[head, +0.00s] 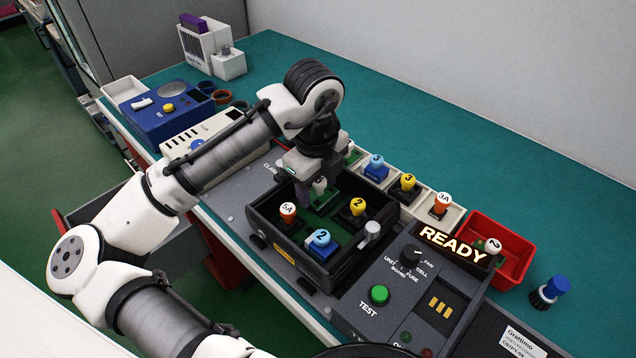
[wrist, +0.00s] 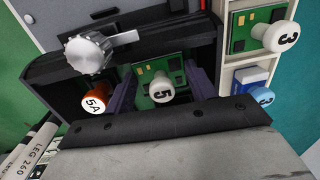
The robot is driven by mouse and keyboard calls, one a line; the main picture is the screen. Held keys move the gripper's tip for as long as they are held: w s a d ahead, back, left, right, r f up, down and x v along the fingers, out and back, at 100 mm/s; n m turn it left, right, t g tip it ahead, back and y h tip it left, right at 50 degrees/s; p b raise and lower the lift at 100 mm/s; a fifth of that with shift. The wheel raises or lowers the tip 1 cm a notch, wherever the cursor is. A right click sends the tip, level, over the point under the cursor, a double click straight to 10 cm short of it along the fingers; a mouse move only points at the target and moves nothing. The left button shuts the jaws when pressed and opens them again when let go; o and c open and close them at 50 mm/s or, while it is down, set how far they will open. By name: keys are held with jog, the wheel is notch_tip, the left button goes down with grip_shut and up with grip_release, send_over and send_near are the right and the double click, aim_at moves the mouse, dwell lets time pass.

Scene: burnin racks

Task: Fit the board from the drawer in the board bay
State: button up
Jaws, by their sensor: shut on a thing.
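The board (head: 327,203) is down inside the bay at that corner. The fingers and box wall hide its lower edge, so I cannot tell whether it is fully seated. The box also holds an orange 5A piece (head: 288,212), a blue 2 piece (head: 321,241) and a yellow 2 piece (head: 356,207).
A pale tray (head: 425,212) with several knobbed parts lies behind the box. A red bin (head: 515,262) holds a white-knobbed piece. The tester panel (head: 385,290) reads READY. A silver lever knob (head: 372,230) stands at the box's right side.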

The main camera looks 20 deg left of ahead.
aim_at(317, 194)
jog(key=f, duration=0.3)
jog(key=shift+s+f+g, duration=0.2)
jog(key=shift+f+g, duration=0.1)
jog(key=o, duration=1.1)
jog(key=shift+w+d, duration=0.1)
jog(key=shift+r+p, duration=0.85)
jog(key=shift+p, duration=0.1)
jog(key=p, duration=0.1)
jog(key=r, duration=0.1)
jog(key=a+r+p, duration=0.1)
jog(key=shift+w+r+p, duration=0.2)
jog(key=shift+w+p, duration=0.1)
jog(key=shift+d+r, duration=0.15)
jog(key=shift+r, duration=0.15)
jog(key=shift+w+r, duration=0.1)
jog(key=shift+w+d+r+p, duration=0.1)
jog(key=shift+d+r+p, duration=0.1)
jog(key=shift+r+p, duration=1.8)
jog(key=shift+r, duration=0.1)
